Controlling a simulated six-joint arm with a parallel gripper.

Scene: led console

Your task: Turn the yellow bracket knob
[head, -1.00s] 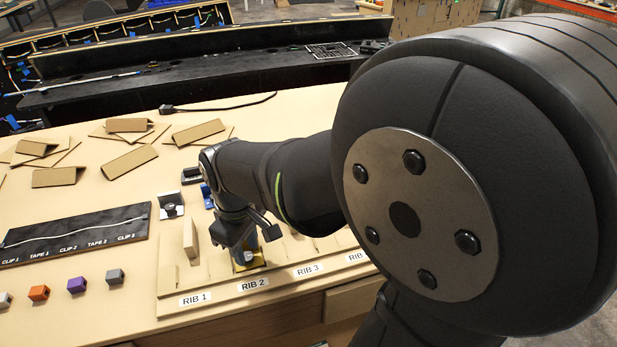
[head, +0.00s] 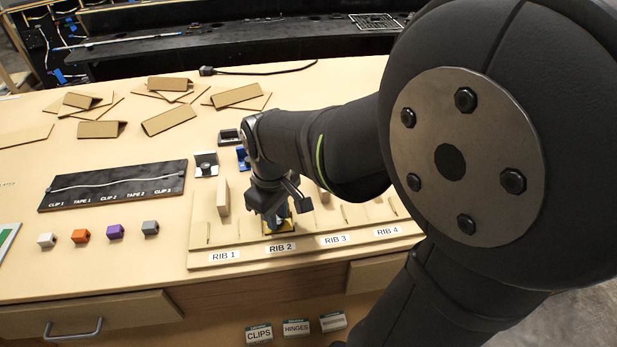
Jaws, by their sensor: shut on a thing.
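The yellow bracket (head: 267,232) sits at the RIB 2 place on the wooden rib board (head: 205,262). Only its lower edges show under my gripper. My gripper (head: 279,218) points down over the bracket, shut on its grey knob (head: 282,222). The fingers and the arm hide most of the knob, so its turn angle cannot be told.
An upright wooden rib (head: 223,197) stands left of my gripper. A silver bracket (head: 206,165) and a blue bracket (head: 242,156) lie behind the board. A black clip strip (head: 115,186) and several small coloured blocks (head: 115,231) lie left. Folded cardboard pieces (head: 168,118) lie farther back.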

